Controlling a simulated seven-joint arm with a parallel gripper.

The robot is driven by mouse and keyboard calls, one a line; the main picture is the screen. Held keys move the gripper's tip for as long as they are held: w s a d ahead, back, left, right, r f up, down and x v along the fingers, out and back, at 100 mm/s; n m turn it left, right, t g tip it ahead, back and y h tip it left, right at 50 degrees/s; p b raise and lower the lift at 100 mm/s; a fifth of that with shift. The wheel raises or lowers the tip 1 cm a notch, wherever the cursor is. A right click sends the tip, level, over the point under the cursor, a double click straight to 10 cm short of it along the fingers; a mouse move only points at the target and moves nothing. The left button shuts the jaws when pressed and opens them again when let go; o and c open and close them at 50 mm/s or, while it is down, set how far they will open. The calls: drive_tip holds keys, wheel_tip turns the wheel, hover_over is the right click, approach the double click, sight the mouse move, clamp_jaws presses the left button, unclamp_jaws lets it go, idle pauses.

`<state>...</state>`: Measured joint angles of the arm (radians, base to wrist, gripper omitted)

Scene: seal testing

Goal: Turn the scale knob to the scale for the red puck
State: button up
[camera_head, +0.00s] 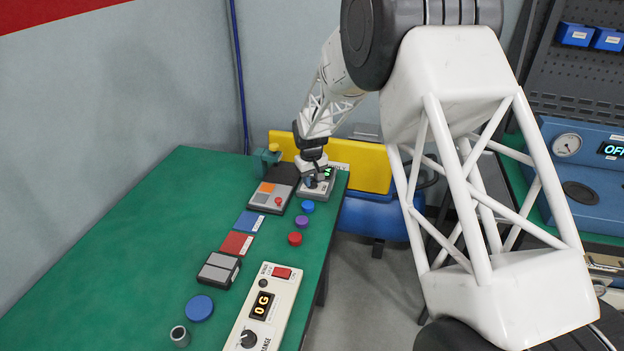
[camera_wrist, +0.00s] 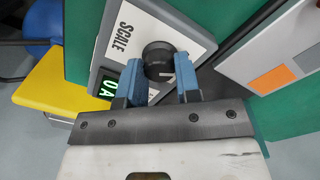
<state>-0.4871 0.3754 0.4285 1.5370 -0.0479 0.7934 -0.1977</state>
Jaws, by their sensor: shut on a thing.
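The scale box (camera_wrist: 172,22) is a light panel marked SCALE with a black round knob (camera_wrist: 158,58) and a green lit display (camera_wrist: 109,87) that seems to read 0A. My gripper (camera_wrist: 160,78) is shut on the knob, one blue finger on each side. The knob's pale pointer mark lies near the right finger in the wrist view. In the head view my gripper (camera_head: 317,178) reaches down onto the box at the table's far right corner and hides most of its face. The red puck (camera_head: 295,239) lies nearer, below a purple puck (camera_head: 302,222) and a blue puck (camera_head: 308,207).
A grey device with an orange patch (camera_head: 268,195) stands just left of the scale box. A yellow panel (camera_head: 360,165) is behind. A white range box (camera_head: 262,310) lies at the table's front. The green table's left (camera_head: 130,240) is clear.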

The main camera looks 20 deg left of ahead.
sight(312, 180)
drive_tip(key=shift+n, duration=1)
drive_tip(key=o, duration=0.9)
drive_tip(key=shift+s+r, duration=0.1)
drive_tip(key=shift+r, duration=3.8)
